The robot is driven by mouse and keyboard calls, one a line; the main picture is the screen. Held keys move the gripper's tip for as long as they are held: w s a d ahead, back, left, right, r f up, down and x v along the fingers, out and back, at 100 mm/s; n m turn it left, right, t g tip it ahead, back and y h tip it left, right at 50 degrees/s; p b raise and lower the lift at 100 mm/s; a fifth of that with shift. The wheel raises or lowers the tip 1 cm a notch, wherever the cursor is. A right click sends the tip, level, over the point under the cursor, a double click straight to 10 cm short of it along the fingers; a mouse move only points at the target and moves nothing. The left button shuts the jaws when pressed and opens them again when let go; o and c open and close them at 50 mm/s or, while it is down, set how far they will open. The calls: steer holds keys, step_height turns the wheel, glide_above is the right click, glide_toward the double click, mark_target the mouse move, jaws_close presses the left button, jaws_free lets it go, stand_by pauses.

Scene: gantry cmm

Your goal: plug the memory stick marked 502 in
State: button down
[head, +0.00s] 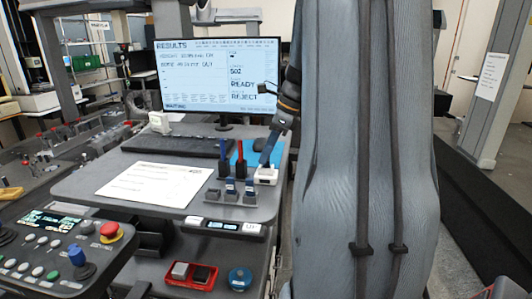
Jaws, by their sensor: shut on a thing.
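My gripper (272,143) is small and partly hidden at the right end of the desk, beside my large grey arm. It is shut on a slim dark-blue thing that looks like a memory stick (267,154); its mark is too small to read. The held stick is right above a white block (266,176) that looks like the socket; I cannot tell whether they touch. A blue stick (225,154) and a red stick (240,160) stand upright to the left. The monitor (215,75) shows 502, READY and REJECT.
A low rack (231,198) with small grey and blue pieces stands in front of the block. A control panel (50,250) with a red button is at lower left.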

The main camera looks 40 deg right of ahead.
steer(key=shift+f, duration=0.25)
steer(key=c, duration=1.8)
jaws_free()
steer(key=b+v, duration=0.2)
steer(key=v, duration=0.6)
steer(key=shift+f, duration=0.1)
